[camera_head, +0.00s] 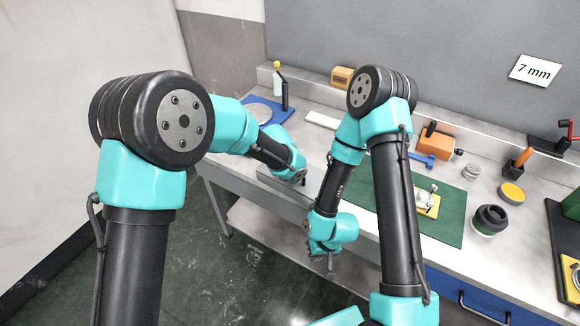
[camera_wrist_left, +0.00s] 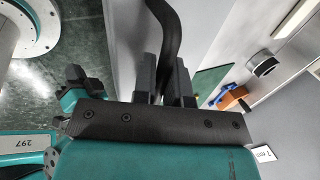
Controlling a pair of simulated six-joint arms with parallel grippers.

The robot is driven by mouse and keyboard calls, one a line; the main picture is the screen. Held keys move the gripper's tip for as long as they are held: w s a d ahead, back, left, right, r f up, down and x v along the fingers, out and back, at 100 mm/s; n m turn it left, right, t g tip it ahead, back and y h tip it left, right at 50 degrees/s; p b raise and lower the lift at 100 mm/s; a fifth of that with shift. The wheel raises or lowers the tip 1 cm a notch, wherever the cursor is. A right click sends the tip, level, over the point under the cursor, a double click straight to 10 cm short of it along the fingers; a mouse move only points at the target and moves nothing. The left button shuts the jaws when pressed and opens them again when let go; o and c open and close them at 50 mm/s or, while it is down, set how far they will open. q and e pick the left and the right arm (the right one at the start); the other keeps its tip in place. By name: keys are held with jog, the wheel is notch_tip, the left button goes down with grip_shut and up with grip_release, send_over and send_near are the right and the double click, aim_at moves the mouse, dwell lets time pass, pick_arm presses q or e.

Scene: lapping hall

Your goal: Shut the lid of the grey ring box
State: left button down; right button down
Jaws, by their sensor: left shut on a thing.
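My left gripper (camera_head: 301,181) is low over the front edge of the bench, its fingers small and mostly hidden. In the left wrist view my left gripper (camera_wrist_left: 166,68) is shut on a dark curved strip (camera_wrist_left: 172,28) that runs up between its fingers. I cannot tell whether this strip belongs to the grey ring box. A low grey block (camera_head: 278,186) lies below the left gripper at the bench edge; it may be the box, but its lid cannot be made out. My right gripper (camera_head: 329,262) hangs in front of the bench, apart from the things on it; its fingers are unclear.
A green mat (camera_head: 452,228) carries a yellow block (camera_head: 427,204) with a metal piece. A dark round jar (camera_head: 489,219), a yellow disc (camera_head: 512,193), a spring (camera_head: 471,171) and an orange box (camera_head: 437,143) stand to the right. A blue plate (camera_head: 262,113) lies at the far left.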

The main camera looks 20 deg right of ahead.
pick_arm(q)
jog(key=shift+s+a+f, duration=0.15)
jog(key=shift+s+f, duration=0.05)
jog(key=shift+f, duration=0.2)
jog(key=c, duration=1.1)
grip_release()
jog(key=shift+w+r, duration=0.1)
jog(key=shift+r, duration=0.1)
jog(key=shift+c, duration=0.2)
jog(key=shift+r, duration=0.1)
jog(key=v, duration=1.7)
jog(key=shift+r, duration=0.15)
